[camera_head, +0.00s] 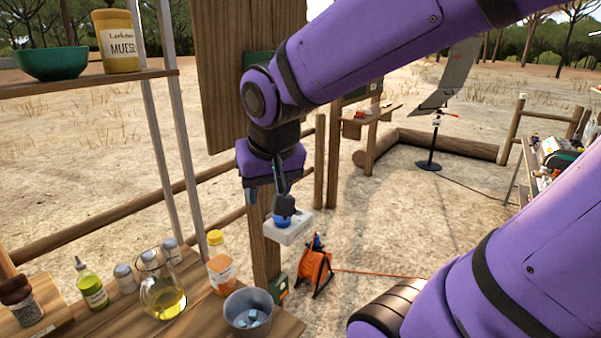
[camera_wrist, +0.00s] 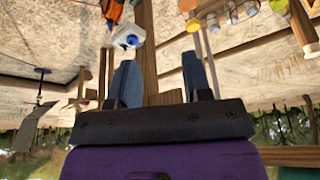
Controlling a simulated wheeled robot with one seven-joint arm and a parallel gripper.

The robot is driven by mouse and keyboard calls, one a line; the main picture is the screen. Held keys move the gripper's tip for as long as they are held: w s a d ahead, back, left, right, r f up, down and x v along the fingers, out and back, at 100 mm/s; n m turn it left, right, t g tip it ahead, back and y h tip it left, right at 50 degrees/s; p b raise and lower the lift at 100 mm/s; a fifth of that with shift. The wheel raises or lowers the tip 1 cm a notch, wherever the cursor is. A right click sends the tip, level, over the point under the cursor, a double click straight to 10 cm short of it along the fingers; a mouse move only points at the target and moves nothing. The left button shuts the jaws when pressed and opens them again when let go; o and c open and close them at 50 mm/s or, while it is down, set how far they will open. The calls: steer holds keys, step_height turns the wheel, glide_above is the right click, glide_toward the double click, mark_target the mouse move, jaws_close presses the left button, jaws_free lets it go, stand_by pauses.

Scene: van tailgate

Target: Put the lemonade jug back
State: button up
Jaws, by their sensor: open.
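A clear glass jug with yellow liquid (camera_head: 162,292), which looks like the lemonade jug, stands upright on the wooden shelf at lower left in the head view. My gripper (camera_head: 282,198) hangs to the right of it and higher, pointing down, apart from it. In the wrist view my gripper's two fingers (camera_wrist: 160,78) are spread with nothing between them but the background wooden post. A white container with a blue cap (camera_head: 290,230) shows just below the fingertips in the head view; it also shows beyond the left finger in the wrist view (camera_wrist: 134,38).
An upper shelf (camera_head: 60,84) holds a green bowl (camera_head: 50,63) and a yellow jar (camera_head: 117,41). An orange cable reel (camera_head: 315,267) stands on the ground.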

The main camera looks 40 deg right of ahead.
steer(key=s+d+r+n+t+y, duration=0.1)
steer(key=s+r+n, duration=0.2)
steer(key=s, duration=0.4)
steer(key=shift+r+n, duration=0.3)
steer(key=shift+r, duration=0.55)
steer(key=shift+s, duration=0.1)
